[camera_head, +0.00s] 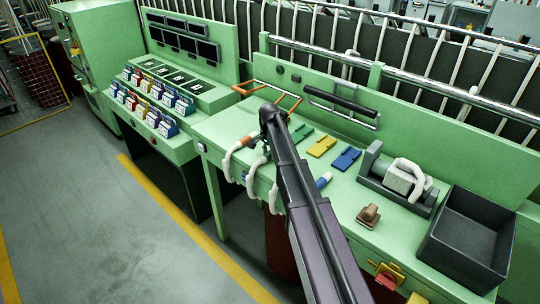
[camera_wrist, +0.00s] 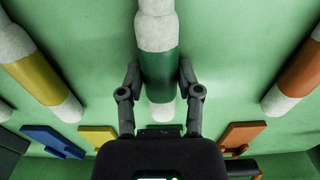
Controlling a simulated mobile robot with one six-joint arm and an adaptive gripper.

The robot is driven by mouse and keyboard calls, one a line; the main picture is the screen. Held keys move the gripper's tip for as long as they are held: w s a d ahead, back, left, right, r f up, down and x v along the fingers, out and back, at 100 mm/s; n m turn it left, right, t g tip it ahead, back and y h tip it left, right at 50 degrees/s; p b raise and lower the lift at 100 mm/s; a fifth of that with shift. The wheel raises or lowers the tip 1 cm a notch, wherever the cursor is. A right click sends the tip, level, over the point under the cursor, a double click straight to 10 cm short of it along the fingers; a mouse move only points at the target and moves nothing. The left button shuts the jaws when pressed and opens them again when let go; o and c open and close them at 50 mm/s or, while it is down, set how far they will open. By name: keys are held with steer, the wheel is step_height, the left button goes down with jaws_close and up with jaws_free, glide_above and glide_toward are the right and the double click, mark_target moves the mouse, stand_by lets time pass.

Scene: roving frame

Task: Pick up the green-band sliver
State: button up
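The green-band sliver (camera_wrist: 160,65) is a thick white rope with a dark green band, running down the middle of the wrist view to a white end. My gripper (camera_wrist: 160,78) has its two dark fingers on either side of the green band, with a narrow gap showing at the left finger. I cannot tell whether the right finger touches. In the head view my gripper (camera_head: 264,142) is low over the left part of the green bench and hides the green band.
In the wrist view, a yellow-band sliver (camera_wrist: 45,78) lies left and an orange-band sliver (camera_wrist: 300,75) right. In the head view, a blue card (camera_head: 347,159) and a yellow card (camera_head: 322,146) lie beyond the arm. A dark bin (camera_head: 465,232) stands at the bench's right end.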

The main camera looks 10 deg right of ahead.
mark_target(269, 153)
steer(key=shift+c, duration=1.3)
steer(key=shift+r, duration=0.2)
step_height(269, 153, up, 4)
steer(key=p, duration=0.4)
steer(key=shift+f, duration=0.2)
steer(key=s, duration=0.5)
steer(key=s+d, duration=0.1)
steer(key=s, duration=0.4)
steer(key=s+d+r+p, duration=0.1)
steer(key=s, duration=0.5)
steer(key=shift+d, duration=0.2)
steer(key=shift+w+f, duration=0.1)
